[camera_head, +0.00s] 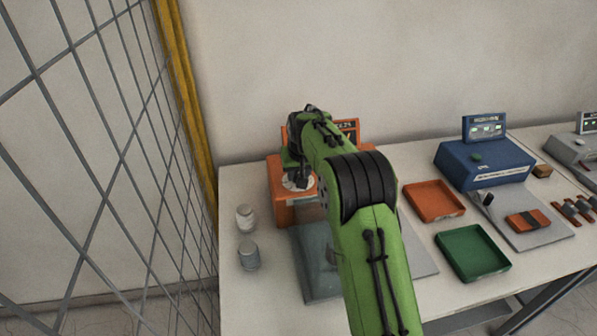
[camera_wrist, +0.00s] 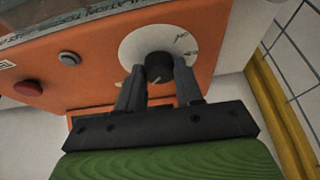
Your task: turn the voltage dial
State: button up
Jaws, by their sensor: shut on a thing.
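In the head view the orange box (camera_head: 283,213) stands at the back left of the table, and the white scale plate (camera_head: 291,184) shows beside my gripper (camera_head: 303,183). My arm hides much of the box and its display there.
A red button (camera_wrist: 28,88) and a grey button (camera_wrist: 69,59) sit left of the dial. Two small jars (camera_head: 245,217) stand near the table's left edge, by a wire fence (camera_head: 110,130). An orange tray (camera_head: 433,200), a green tray (camera_head: 472,252) and a blue device (camera_head: 484,162) are to the right.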

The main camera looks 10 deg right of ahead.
jog(key=o, duration=1)
jog(key=shift+o, duration=0.2)
jog(key=p+v, duration=0.1)
jog(key=v, duration=1.5)
jog(key=shift+p, duration=0.3)
jog(key=shift+f, duration=0.1)
jog(key=s+r, duration=0.2)
jog(key=s, duration=0.8)
jog(key=s+r, duration=0.3)
jog(key=s, duration=0.7)
jog(key=s+f, duration=0.4)
jog(key=s, duration=0.3)
jog(key=s+d+f+t, duration=0.1)
jog(key=s+f, duration=0.2)
jog(key=s, duration=0.5)
jog(key=shift+s+f, duration=0.25)
jog(key=shift+f, duration=0.1)
